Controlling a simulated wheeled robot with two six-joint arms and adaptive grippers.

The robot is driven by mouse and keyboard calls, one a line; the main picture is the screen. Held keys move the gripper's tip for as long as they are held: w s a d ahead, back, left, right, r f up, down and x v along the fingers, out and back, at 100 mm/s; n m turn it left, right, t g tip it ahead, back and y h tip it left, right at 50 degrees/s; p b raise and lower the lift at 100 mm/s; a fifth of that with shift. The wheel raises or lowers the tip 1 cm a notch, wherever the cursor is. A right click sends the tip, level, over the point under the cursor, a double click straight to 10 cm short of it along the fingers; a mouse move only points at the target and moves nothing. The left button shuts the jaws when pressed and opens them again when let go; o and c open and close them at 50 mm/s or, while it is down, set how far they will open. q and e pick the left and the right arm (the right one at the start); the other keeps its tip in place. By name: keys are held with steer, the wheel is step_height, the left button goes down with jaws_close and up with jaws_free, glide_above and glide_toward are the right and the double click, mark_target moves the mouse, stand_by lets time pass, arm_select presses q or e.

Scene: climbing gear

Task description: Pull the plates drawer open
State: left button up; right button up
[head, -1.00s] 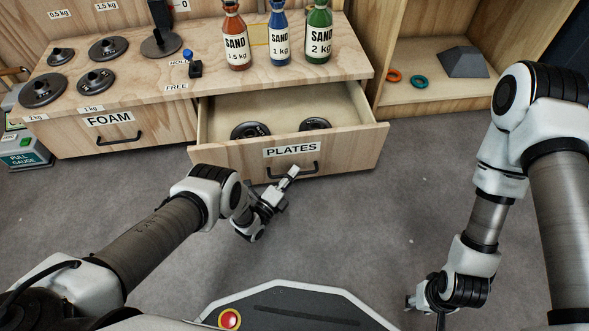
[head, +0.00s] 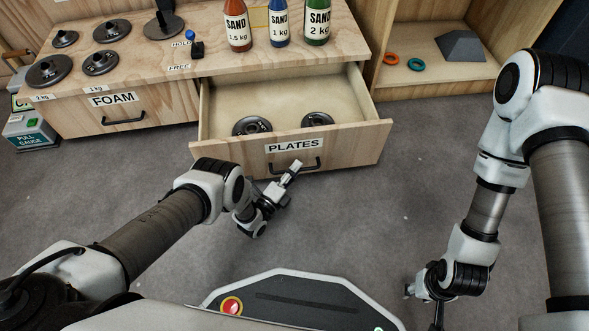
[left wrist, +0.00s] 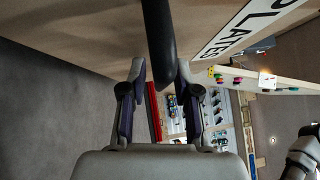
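The plates drawer (head: 352,148), labelled PLATES, stands well out of the wooden bench, with dark round plates (head: 252,125) inside. Its black bar handle (head: 312,164) is on the front.
The bench top (head: 225,65) carries sand bottles (head: 279,25), several dark weights (head: 50,70) and a small switch (head: 197,48). The FOAM drawer (head: 130,115) is shut. An open shelf (head: 430,90) stands at the right. Grey floor is clear around the drawer front.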

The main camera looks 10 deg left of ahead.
arm_select(q)
steer(key=v, duration=1.2)
steer(key=shift+a+f, duration=0.1)
